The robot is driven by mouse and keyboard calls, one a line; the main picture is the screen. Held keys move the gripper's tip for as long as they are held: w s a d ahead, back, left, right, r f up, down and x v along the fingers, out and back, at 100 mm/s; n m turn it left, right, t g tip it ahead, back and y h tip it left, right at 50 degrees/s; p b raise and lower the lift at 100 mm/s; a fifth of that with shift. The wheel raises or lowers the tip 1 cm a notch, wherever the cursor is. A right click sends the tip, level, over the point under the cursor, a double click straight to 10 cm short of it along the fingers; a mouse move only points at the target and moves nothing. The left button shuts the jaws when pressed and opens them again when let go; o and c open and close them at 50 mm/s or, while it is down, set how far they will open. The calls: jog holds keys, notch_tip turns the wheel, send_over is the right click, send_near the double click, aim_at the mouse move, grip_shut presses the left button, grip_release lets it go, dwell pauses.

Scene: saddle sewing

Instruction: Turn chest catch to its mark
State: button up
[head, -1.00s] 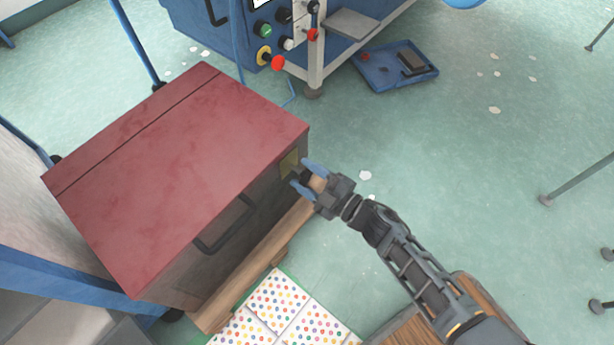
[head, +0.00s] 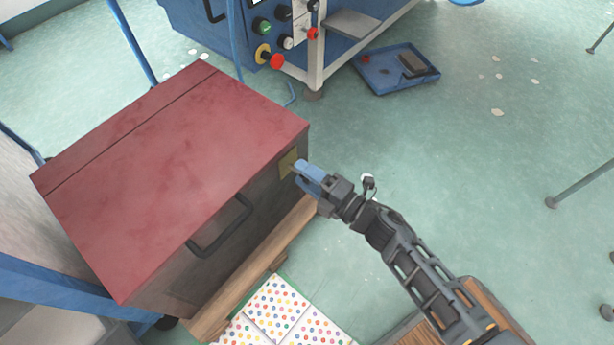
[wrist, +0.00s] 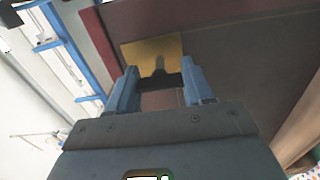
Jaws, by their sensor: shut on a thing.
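The chest (head: 170,170) has a red lid and dark sides. A yellow plate (head: 288,163) is on its front near the right corner, and the plate also shows in the wrist view (wrist: 138,50). My gripper (head: 302,170) is at this plate. In the wrist view its two blue fingers (wrist: 160,76) stand either side of the small dark catch (wrist: 161,80) in front of the plate. The gripper is shut on the catch. Its fingers overlap in the head view and hide the catch there. I cannot make out a mark on the plate.
A black handle (head: 220,226) sticks out from the chest front. The chest rests on a wooden base (head: 255,270). A blue machine (head: 220,30) and a blue tray (head: 375,78) are behind. A dotted white mat (head: 285,315) lies in front.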

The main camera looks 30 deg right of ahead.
dwell(0.4)
jog(key=o, duration=1)
jog(key=shift+o, duration=0.2)
jog(key=shift+s, duration=0.15)
jog(key=p+v, duration=0.1)
jog(key=v, duration=0.6)
jog(key=shift+s+p, duration=0.25)
jog(key=shift+p, duration=0.1)
